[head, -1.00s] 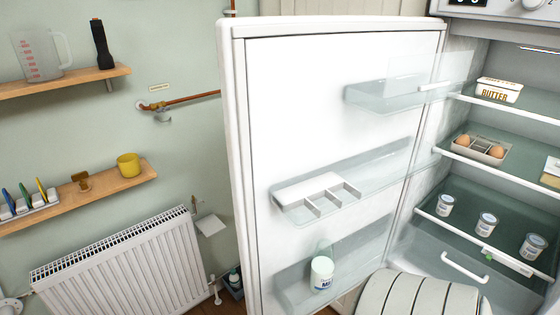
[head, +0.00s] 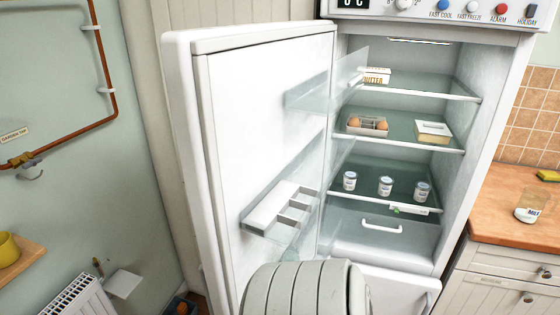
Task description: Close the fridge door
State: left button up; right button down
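The white fridge door (head: 247,150) stands wide open, hinged beside the fridge interior and swung out to the left. Its inner side carries clear shelves, one with a white divided tray (head: 281,208). The fridge (head: 400,250) is open to view, with a butter box (head: 376,76), eggs in a holder (head: 367,125), a pale box (head: 433,132) and several small pots (head: 385,186) on its shelves. A ribbed, pale rounded part, probably mine, covers the lower edge of the door. Neither gripper is in view.
A radiator (head: 75,298), copper pipe (head: 108,70) and small wall shelf (head: 20,262) are at the left. Wall and floor space lies left of the door.

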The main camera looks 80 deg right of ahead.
aim_at(250, 104)
jog(key=i+z, duration=0.2)
jog(key=z, duration=0.25)
jog(key=i+z, duration=0.2)
jog(key=z, duration=0.25)
jog(key=i+z, duration=0.2)
jog(key=z, duration=0.3)
jog(key=i+j+z, duration=0.15)
jog(key=z, duration=0.3)
jog(key=i+j+z, duration=0.15)
jog(key=z, duration=0.35)
jog(key=i+j+z, duration=0.2)
jog(key=z, duration=0.3)
jog(key=i+j+z, duration=0.1)
jog(key=j+z, duration=0.15)
jog(key=z, duration=0.25)
jog(key=i+j+z, duration=0.1)
jog(key=j+z, duration=0.2)
jog(key=z, duration=0.15)
jog(key=j+z, duration=0.3)
jog(key=z, duration=0.2)
